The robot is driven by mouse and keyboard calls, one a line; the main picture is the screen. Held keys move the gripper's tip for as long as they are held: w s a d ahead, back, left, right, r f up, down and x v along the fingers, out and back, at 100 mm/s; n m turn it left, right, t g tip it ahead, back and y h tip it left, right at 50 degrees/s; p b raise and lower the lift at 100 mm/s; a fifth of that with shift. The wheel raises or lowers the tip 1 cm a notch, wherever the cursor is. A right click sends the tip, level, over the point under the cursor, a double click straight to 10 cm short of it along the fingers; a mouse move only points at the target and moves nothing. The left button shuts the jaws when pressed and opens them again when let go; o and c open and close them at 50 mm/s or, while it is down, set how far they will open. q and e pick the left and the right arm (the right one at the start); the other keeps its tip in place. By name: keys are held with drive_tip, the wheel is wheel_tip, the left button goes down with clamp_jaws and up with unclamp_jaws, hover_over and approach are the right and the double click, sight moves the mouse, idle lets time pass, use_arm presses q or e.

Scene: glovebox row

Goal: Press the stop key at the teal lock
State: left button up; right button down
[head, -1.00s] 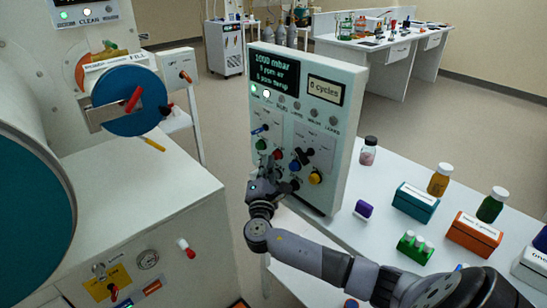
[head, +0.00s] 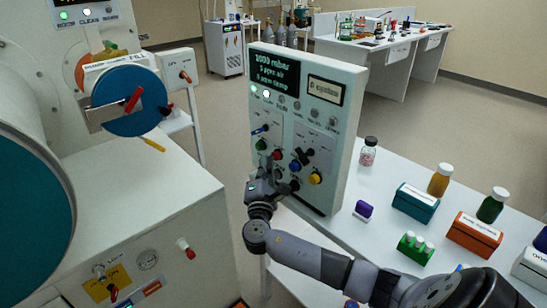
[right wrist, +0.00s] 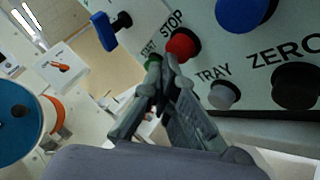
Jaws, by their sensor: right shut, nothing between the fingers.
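The stop key is a red round button (head: 277,155) on the white control panel (head: 342,130). In the right wrist view the red key (right wrist: 183,45) sits beside the word STOP. My right gripper (head: 272,174) is shut and empty, just in front of the panel and below the red key. In the right wrist view its fingertips (right wrist: 164,62) are at the lower left edge of the red key and partly cover the green START key (right wrist: 154,58). I cannot tell whether they touch the panel. A big teal round door (head: 30,190) is at the left. My left gripper is out of view.
Blue (head: 295,166) and yellow (head: 315,178) buttons, a grey TRAY button (right wrist: 223,95) and a black ZERO button (right wrist: 296,86) are close by. A white table (head: 375,185) with bottles and boxes is at right. A blue disc with a red handle (head: 134,98) is at left.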

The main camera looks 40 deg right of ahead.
drive_tip(key=shift+s+a, duration=0.1)
drive_tip(key=shift+a, duration=0.5)
drive_tip(key=shift+s+a, duration=0.2)
drive_tip(key=shift+a, duration=2.3)
drive_tip(key=shift+f, duration=0.15)
